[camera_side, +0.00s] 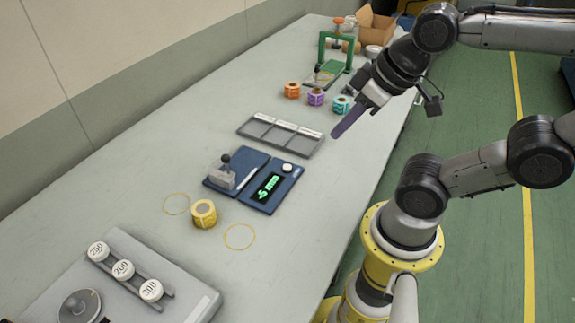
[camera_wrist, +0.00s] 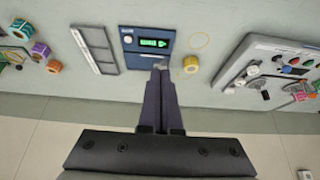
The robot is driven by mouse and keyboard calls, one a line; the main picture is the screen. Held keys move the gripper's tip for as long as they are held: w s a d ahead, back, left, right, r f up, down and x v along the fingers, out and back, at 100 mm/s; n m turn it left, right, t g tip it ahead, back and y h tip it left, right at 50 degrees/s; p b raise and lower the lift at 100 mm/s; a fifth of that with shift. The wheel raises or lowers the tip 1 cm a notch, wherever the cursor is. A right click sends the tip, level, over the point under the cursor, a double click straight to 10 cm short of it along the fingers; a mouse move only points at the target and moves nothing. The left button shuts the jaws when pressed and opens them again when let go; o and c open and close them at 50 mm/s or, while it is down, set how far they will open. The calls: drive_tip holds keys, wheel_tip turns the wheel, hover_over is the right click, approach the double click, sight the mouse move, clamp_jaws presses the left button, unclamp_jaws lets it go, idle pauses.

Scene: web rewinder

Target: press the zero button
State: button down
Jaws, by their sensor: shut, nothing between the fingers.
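A blue scale (camera_side: 262,195) with a lit green display (camera_side: 269,186) lies on the table. A round white button (camera_side: 287,168) sits at its far corner, on the same blue face as the display. In the wrist view the white button (camera_wrist: 128,40) shows left of the green display (camera_wrist: 153,43). My gripper (camera_side: 335,134) is shut and empty, above the table's right side, beyond the scale and apart from the button. In the wrist view my gripper's fingertips (camera_wrist: 160,68) overlap the scale's lower edge; the button is unobstructed.
A grey divided tray (camera_side: 281,133) lies just beyond the scale. A yellow roll (camera_side: 204,214) stands nearer, between thin yellow rings. Orange (camera_side: 292,90), purple (camera_side: 316,97) and teal (camera_side: 341,103) rolls stand farther back. A grey console (camera_side: 120,285) with numbered white discs is at the near left.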

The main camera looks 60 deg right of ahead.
idle(0.5)
drive_tip(key=w+d+n+t+h, duration=0.1)
drive_tip(key=w+n+t, duration=0.15)
drive_tip(key=w, duration=0.45)
drive_tip(key=w+d+n+t, duration=0.2)
drive_tip(key=w+n, duration=0.1)
drive_tip(key=w, duration=0.4)
drive_tip(key=w+d+f+g+h, duration=0.1)
drive_tip(key=d+f, duration=0.6)
drive_tip(key=f, duration=0.7)
drive_tip(key=shift+w+d+h, duration=0.2)
drive_tip(key=shift+w+h, duration=0.2)
drive_tip(key=shift+w, duration=0.05)
